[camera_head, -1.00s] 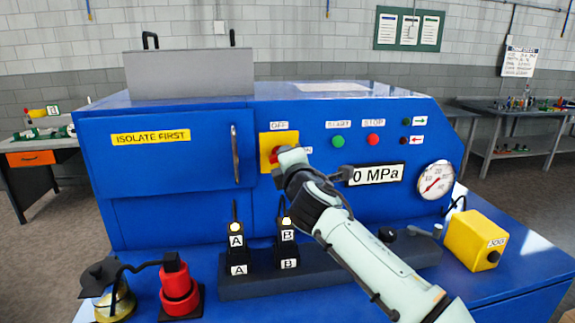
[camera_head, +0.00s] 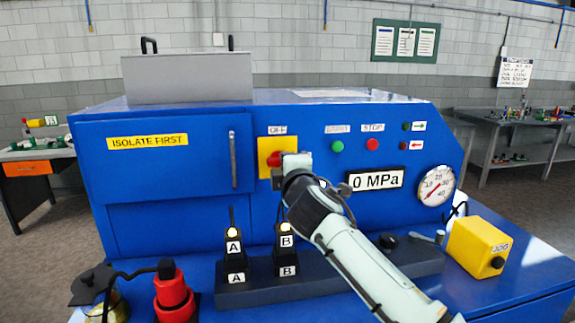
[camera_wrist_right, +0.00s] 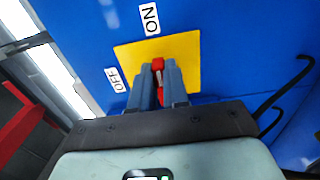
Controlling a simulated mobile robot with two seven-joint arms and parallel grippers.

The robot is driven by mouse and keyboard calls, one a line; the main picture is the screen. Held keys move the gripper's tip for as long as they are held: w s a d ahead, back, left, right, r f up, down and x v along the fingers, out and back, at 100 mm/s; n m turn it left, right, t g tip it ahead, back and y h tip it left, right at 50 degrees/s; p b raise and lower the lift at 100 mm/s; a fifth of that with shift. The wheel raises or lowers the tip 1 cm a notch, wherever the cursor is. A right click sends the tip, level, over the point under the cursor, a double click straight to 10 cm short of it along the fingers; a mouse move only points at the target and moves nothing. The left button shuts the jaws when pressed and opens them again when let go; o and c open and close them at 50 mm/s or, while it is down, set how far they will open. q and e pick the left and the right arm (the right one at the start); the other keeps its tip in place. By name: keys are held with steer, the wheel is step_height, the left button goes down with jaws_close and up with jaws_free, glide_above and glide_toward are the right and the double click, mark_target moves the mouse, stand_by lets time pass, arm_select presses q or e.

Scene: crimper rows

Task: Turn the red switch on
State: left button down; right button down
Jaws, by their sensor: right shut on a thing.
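The red switch (camera_head: 274,158) is a rotary handle on a yellow plate (camera_head: 264,143) on the blue machine's front. An OFF label (camera_head: 277,130) sits above it. My right gripper (camera_head: 283,160) is at the switch and covers its right side. In the right wrist view the two grey fingers (camera_wrist_right: 159,70) are closed on either side of the red handle (camera_wrist_right: 158,64). There the handle runs roughly up and down, in line with the ON label (camera_wrist_right: 150,19), while the OFF label (camera_wrist_right: 115,79) is at the left. My left gripper is out of view.
A green button (camera_head: 337,146), a red button (camera_head: 372,144), a 0 MPa display (camera_head: 376,180) and a dial gauge (camera_head: 436,186) are right of the switch. A metal door handle (camera_head: 233,160) stands close to its left. Posts A and B stand below.

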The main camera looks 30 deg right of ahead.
steer(key=c, duration=1.1)
jaws_free()
steer(key=shift+s, duration=0.15)
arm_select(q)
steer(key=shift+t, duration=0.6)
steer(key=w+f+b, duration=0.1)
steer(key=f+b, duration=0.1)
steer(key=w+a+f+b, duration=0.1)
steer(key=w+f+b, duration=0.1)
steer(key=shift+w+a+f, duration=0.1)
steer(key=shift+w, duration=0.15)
arm_select(e)
steer(key=v, duration=1.3)
steer(key=shift+s, duration=0.1)
